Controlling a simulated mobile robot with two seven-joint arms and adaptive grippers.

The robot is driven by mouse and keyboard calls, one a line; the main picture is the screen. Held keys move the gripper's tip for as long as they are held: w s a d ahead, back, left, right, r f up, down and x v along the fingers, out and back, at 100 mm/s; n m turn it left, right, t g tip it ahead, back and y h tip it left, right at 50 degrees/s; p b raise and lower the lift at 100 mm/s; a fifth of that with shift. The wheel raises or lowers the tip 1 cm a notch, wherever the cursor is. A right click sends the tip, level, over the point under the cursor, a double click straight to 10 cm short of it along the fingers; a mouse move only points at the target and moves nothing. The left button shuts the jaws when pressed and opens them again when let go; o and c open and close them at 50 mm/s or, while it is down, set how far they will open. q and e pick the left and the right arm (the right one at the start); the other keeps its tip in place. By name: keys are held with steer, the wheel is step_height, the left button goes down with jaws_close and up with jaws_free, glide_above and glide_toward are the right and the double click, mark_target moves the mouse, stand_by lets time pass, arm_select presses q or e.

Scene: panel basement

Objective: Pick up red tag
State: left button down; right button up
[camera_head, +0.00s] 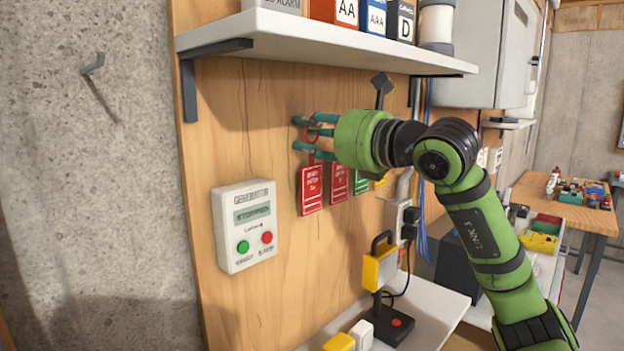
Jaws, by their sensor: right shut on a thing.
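A red tag (311,190) hangs by a red loop on the wooden panel, right of the generator box. A second red tag (338,182) hangs just right of it, and a green tag (361,179) hangs further right. My right gripper (302,134) reaches in from the right, its teal fingers level with the top loop of the leftmost red tag. The fingers are shut on that loop; the tag hangs upright below them. Whether the loop is still on its hook is hidden by the fingers. My left gripper is not in view.
A white generator box (245,226) with green and red buttons is on the panel at left. A white shelf (330,42) with battery boxes juts out above my gripper. A lower shelf (430,310) carries a yellow-and-black device (380,268). A bare hook (93,64) is on the concrete wall.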

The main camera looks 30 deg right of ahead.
steer(key=shift+r+b, duration=0.2)
steer(key=shift+b, duration=0.35)
steer(key=b+v, duration=0.6)
steer(key=v, duration=1.1)
steer(key=shift+c, duration=0.3)
steer(key=shift+s+d, duration=0.25)
steer(key=shift+s, duration=0.25)
